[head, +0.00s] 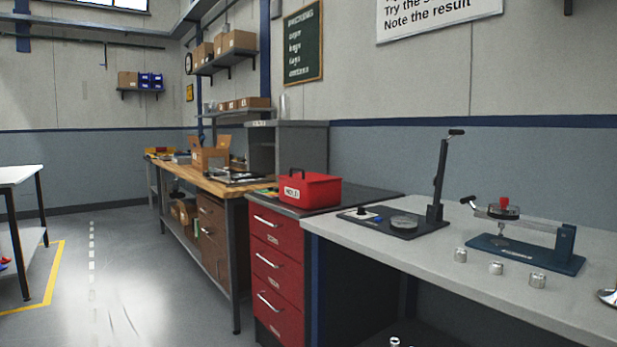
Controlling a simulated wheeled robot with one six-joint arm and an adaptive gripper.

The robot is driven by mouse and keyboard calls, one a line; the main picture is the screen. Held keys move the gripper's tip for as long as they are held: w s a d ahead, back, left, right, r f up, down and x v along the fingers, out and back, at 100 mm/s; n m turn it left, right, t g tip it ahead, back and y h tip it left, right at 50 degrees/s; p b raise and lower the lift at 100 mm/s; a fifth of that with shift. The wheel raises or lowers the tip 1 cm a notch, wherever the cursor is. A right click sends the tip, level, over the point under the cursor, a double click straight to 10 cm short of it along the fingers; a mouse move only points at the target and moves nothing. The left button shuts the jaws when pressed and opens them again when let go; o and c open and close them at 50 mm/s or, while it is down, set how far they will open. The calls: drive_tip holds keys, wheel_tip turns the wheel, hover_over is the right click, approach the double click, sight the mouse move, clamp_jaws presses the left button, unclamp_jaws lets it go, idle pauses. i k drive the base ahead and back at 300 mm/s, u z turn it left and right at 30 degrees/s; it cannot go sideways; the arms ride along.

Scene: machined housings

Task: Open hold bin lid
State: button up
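The hold bin (309,193) is a red box with a white label on its front. It stands on top of the red drawer cabinet (278,262), near the middle of the head view. Its red lid (312,176) is shut, with a black handle on top. My gripper is not in view, and nothing touches the bin or its lid.
Right of the cabinet, a grey bench (480,285) carries a black-based stand (395,222), a blue fixture (525,250) and 3 small metal housings (496,268). A wooden workbench (205,178) stands behind left. Floor (130,280) is open at left.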

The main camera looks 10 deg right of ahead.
sight(307, 179)
drive_tip(key=k, duration=0.6)
drive_tip(key=z, duration=0.3)
drive_tip(key=i, duration=1.6)
drive_tip(key=u, duration=0.45)
